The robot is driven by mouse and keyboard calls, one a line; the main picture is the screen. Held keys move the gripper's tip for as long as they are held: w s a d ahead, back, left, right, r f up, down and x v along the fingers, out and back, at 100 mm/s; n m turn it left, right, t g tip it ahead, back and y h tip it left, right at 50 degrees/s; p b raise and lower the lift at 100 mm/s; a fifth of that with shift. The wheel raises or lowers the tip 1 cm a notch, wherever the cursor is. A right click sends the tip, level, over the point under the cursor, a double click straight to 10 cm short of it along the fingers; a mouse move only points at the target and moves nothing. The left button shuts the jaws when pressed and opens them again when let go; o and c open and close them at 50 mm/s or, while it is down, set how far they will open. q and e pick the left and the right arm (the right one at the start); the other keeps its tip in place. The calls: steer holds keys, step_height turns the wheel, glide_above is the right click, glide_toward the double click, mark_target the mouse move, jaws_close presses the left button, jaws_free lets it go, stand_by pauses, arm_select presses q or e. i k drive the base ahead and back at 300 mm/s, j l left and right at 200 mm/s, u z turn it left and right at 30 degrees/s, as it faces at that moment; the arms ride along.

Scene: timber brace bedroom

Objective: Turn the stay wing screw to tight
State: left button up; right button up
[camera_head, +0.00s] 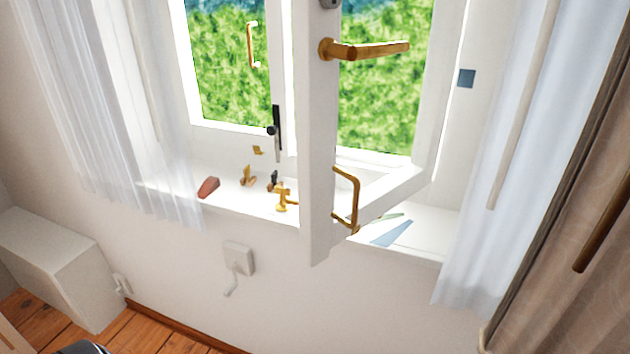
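The window (318,130) has one white sash swung open into the room. A small brass fitting with a cross-like top (283,198) stands on the sill near the lower edge of that sash. It looks like the stay's wing screw, but it is too small to tell how far it is turned. A brass bar handle (347,200) sits low on the open sash, and a brass lever handle (370,49) is higher up. Neither of my grippers shows in the head view.
The sill (235,197) also holds a red wedge (208,187), a brass piece (248,177), a small dark piece (272,181) and blue sheet (392,233). A white crank box (238,258) is on the wall below. Sheer curtains hang both sides. A white cabinet (60,265) stands left.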

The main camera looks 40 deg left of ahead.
mark_target(284, 193)
steer(key=j+z, duration=0.25)
steer(key=j, duration=0.4)
steer(key=j+z, duration=0.2)
steer(key=j, duration=0.45)
steer(key=k+j+z, duration=0.25)
steer(key=j, duration=0.4)
steer(key=i, duration=0.05)
